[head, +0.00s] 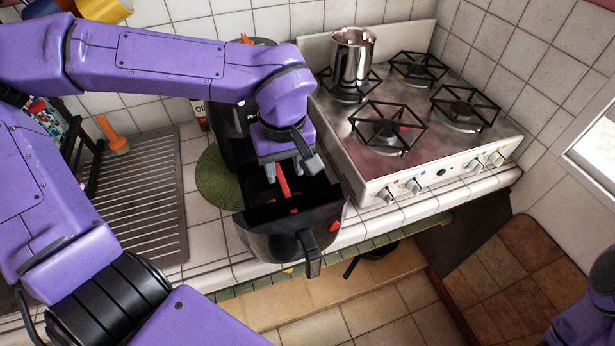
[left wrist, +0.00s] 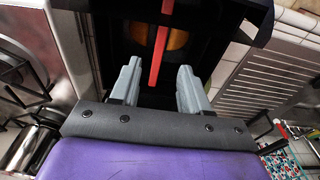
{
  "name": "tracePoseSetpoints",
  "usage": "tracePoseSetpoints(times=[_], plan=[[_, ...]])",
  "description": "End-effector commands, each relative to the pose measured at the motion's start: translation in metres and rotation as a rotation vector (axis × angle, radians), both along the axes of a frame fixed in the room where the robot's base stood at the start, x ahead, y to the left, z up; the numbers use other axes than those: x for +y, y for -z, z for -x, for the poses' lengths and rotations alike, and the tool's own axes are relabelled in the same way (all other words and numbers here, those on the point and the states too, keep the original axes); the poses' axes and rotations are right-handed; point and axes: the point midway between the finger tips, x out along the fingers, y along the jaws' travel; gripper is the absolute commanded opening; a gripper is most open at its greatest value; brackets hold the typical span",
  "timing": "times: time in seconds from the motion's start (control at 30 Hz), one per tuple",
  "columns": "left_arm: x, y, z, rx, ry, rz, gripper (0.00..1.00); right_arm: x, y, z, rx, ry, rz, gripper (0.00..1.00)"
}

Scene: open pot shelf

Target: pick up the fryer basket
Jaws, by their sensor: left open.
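The fryer basket (head: 278,244) is a dark, open-topped drawer with a black handle (head: 311,255) at its front. It sits out in front of the black fryer body (head: 236,122), near the counter's front edge. My left gripper (head: 284,172) is open above the basket's back part, pointing down. A red bar (head: 284,181) stands out between the fingers; it also shows in the left wrist view (left wrist: 160,48), apart from both fingers (left wrist: 158,88). An orange round thing (left wrist: 177,39) shows inside the dark opening. My right gripper is out of view.
A stove (head: 425,150) with a steel pot (head: 353,55) stands close on the right. A grey drying mat (head: 140,200) and a green round mat (head: 215,180) lie on the left. A dark pan (head: 375,250) is below the counter.

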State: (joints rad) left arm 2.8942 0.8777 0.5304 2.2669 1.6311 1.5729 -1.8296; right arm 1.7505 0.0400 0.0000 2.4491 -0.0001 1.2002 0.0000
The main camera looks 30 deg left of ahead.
Motion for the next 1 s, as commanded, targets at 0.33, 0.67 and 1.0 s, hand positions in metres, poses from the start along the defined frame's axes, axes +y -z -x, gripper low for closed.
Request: tracePoseSetpoints(times=[0.33,0.67,1.0], plan=[[0.002,0.048,0.000,-0.002,0.006,-0.001,0.46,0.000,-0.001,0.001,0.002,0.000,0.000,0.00],[0.010,0.100,-0.019,0.004,0.005,-0.001,0.46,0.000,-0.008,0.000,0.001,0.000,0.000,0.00],[0.011,0.104,-0.019,0.001,0.001,0.000,0.20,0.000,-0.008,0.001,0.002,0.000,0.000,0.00]])
